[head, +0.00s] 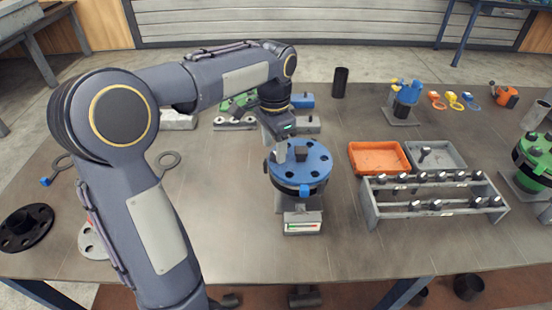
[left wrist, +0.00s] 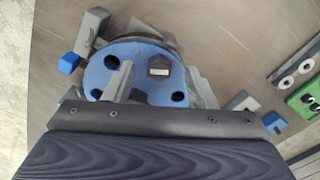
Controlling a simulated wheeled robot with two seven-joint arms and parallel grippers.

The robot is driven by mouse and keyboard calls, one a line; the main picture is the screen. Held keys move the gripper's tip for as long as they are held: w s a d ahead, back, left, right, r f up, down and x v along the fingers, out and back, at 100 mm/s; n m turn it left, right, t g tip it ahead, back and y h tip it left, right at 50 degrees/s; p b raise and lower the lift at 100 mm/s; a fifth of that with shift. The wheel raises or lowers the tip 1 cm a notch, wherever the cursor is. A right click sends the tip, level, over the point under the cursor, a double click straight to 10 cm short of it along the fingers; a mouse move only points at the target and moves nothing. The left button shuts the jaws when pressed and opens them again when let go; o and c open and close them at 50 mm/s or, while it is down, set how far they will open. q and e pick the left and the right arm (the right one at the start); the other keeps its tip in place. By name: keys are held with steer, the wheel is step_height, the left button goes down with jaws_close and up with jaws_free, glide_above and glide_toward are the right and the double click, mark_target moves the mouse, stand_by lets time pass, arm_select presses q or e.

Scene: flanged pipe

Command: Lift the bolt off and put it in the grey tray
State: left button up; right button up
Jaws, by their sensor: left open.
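The blue flange (head: 312,172) sits on a stand in the middle of the table, with several dark holes. A dark bolt head (head: 301,153) stands on its top; in the left wrist view the bolt head (left wrist: 159,68) shows near the flange's middle. My left gripper (head: 284,152) is over the flange's left side, beside the bolt. In the left wrist view its fingers (left wrist: 158,82) are apart, one on each side of the bolt, not visibly touching it. The grey tray (head: 452,159) is to the right, with a bolt (head: 424,153) in it. My right gripper is not in view.
An orange tray (head: 378,157) adjoins the grey tray. A grey rack (head: 372,210) with several bolts stands in front of both. A blue fixture (head: 405,103) and a dark cylinder (head: 340,82) stand behind. A green flanged part (head: 535,158) is at far right.

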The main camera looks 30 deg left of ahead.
arm_select(q)
step_height(320, 180, down, 2)
jaws_close()
stand_by(0.5)
steer(key=shift+r, duration=0.15)
step_height(320, 180, up, 4)
steer(key=p, duration=0.3)
steer(key=shift+p, duration=0.3)
steer(key=s+d+r+p, duration=0.6)
steer(key=s+d+r, duration=0.2)
steer(key=d, duration=0.3)
steer(key=shift+d+r, duration=0.25)
steer(key=shift+r, duration=0.15)
